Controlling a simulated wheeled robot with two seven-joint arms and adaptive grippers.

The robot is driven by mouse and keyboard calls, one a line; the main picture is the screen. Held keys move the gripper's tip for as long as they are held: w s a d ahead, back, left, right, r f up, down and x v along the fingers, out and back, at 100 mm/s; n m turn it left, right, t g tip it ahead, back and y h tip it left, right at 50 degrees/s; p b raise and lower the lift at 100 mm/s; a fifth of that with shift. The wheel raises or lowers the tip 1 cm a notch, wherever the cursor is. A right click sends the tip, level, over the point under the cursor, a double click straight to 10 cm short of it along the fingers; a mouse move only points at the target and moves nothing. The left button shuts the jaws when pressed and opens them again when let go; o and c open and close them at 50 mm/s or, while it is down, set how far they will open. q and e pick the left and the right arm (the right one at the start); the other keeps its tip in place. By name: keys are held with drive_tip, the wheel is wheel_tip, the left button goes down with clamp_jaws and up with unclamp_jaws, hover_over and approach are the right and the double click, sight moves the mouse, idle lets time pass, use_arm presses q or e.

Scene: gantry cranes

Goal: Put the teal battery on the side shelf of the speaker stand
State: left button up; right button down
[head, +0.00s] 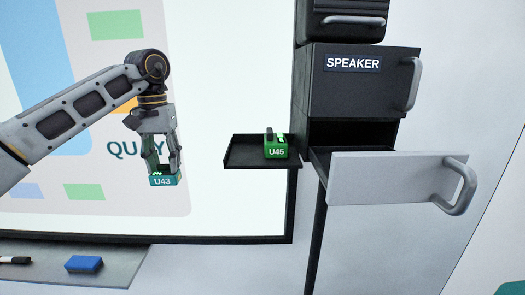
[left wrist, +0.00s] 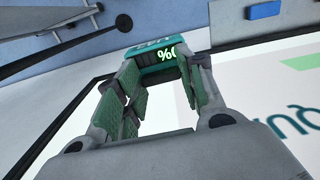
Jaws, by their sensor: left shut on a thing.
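My left gripper (head: 162,165) is shut on the teal battery (head: 165,181), labelled U43, and holds it in the air in front of the whiteboard, left of the side shelf. In the left wrist view the battery (left wrist: 160,52) sits between the fingertips (left wrist: 168,75), with a lit percent display. The side shelf (head: 240,152) is a small black tray on the left of the speaker stand (head: 345,95). A green battery (head: 276,148), labelled U45, stands on the shelf's right part. The shelf's left part is bare. My right gripper is not in view.
Below the SPEAKER label (head: 353,63) a drawer (head: 400,178) with a grey front stands pulled out, right of the shelf. A ledge (head: 115,262) under the whiteboard holds a blue eraser (head: 84,264) and a marker (head: 15,260). The space between gripper and shelf is clear.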

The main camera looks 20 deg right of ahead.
use_arm(q)
drive_tip(key=s+d+r+m+p, duration=0.1)
drive_tip(key=s+d+r, duration=0.65)
drive_tip(key=r, duration=0.35)
drive_tip(key=s+d+r+m+p, duration=0.1)
drive_tip(key=s+d+r, duration=0.6)
drive_tip(key=r, duration=0.5)
drive_tip(key=s+d+f+n, duration=0.1)
drive_tip(key=s+d+n, duration=0.1)
drive_tip(key=s+n, duration=1.3)
drive_tip(key=n, duration=0.2)
drive_tip(key=shift+d+n+p, duration=0.3)
drive_tip(key=shift+d+p, duration=0.05)
drive_tip(key=shift+a+n, duration=0.1)
drive_tip(key=shift+n, duration=0.5)
